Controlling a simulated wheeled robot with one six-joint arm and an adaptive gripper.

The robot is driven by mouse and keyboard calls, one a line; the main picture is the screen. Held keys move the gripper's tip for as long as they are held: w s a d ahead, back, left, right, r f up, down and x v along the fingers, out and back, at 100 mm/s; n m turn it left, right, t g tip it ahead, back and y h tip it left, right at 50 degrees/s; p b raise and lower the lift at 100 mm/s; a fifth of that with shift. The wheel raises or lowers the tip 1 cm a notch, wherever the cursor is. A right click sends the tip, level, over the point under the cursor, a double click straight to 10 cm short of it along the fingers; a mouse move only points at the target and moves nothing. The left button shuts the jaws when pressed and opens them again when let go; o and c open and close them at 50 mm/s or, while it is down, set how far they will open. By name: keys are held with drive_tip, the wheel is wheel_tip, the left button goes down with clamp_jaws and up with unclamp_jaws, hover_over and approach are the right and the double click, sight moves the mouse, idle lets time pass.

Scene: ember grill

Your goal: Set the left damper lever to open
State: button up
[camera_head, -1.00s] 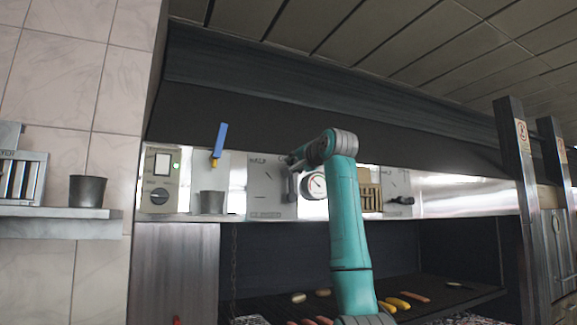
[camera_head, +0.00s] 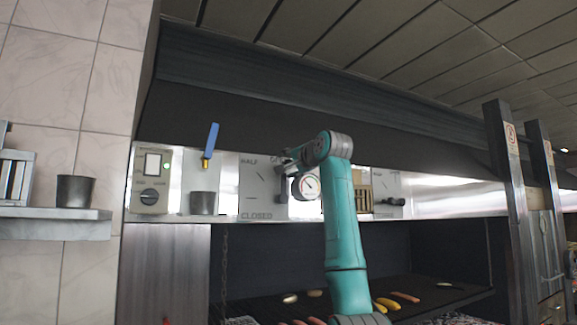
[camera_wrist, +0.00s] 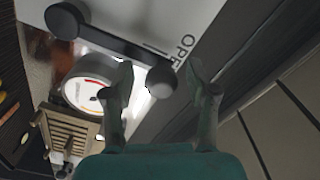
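The left damper plate (camera_head: 255,190) is pale, with HALF, CLOSED and a partly hidden OPEN label. Its dark lever (camera_head: 282,184) points roughly upward, toward the OPEN side. In the wrist view the lever (camera_wrist: 110,47) runs from a round pivot at upper left to a round knob (camera_wrist: 160,81) near the OPEN lettering and its mark line. My gripper (camera_head: 286,158) is at the lever's upper end. In the wrist view my gripper (camera_wrist: 162,88) has its two fingers apart, with the knob between them in the picture, nearer the left finger. Contact cannot be told.
A round gauge (camera_head: 308,186) and a slatted wooden block (camera_head: 363,193) stand right of the lever. Farther right is another dark lever (camera_head: 395,202). The dark hood (camera_head: 270,125) overhangs above.

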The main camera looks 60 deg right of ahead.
drive_tip(key=v, duration=1.2)
idle(0.5)
